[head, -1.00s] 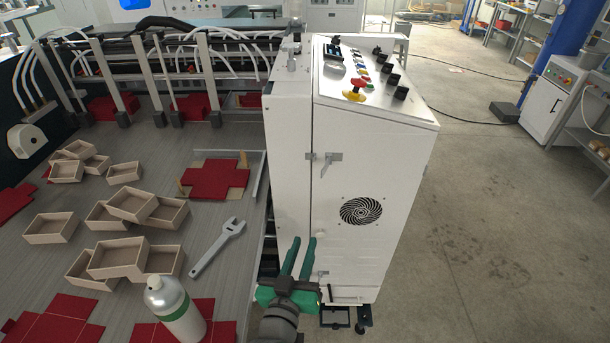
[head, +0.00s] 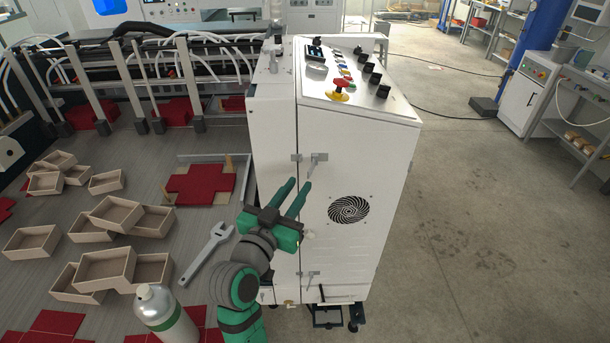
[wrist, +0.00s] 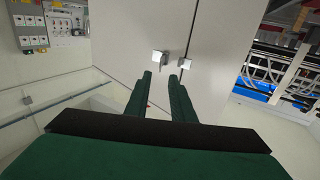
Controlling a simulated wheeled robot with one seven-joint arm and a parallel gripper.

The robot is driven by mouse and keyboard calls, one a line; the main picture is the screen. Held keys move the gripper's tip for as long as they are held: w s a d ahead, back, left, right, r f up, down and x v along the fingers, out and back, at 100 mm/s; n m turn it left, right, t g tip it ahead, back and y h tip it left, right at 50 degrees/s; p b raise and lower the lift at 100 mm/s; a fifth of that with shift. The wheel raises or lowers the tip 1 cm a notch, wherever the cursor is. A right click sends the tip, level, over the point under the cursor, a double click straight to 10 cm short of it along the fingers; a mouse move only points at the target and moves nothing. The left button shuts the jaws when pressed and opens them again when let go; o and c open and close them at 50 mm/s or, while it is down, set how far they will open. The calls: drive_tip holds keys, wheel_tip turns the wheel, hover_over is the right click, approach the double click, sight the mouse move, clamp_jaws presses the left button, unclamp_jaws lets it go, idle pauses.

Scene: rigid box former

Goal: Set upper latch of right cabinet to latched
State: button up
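The white right cabinet (head: 385,150) stands at the centre of the head view, with a vertical seam down its front. Its upper latch (head: 316,162) is a small metal lever beside the seam, with a metal piece just left across the seam. In the wrist view, the latch hardware (wrist: 184,64) shows just beyond the fingertips, with a second metal block (wrist: 158,60) beside it. My gripper (head: 299,184) is open and empty, its green fingers pointing up toward the latch from just below. In the wrist view, its fingertips (wrist: 161,79) are apart. Contact with the latch cannot be told.
A lower latch (head: 312,276) sits further down the same seam. A control panel with a red knob (head: 341,85) tops the cabinet. Left is a grey table (head: 205,205) with wooden boxes, a wrench (head: 207,252) and a bottle (head: 166,314). Floor right is open.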

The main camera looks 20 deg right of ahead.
sight(308, 173)
drive_tip(key=x, duration=0.5)
drive_tip(key=shift+w+d, duration=0.25)
drive_tip(key=shift+d, duration=0.05)
clamp_jaws()
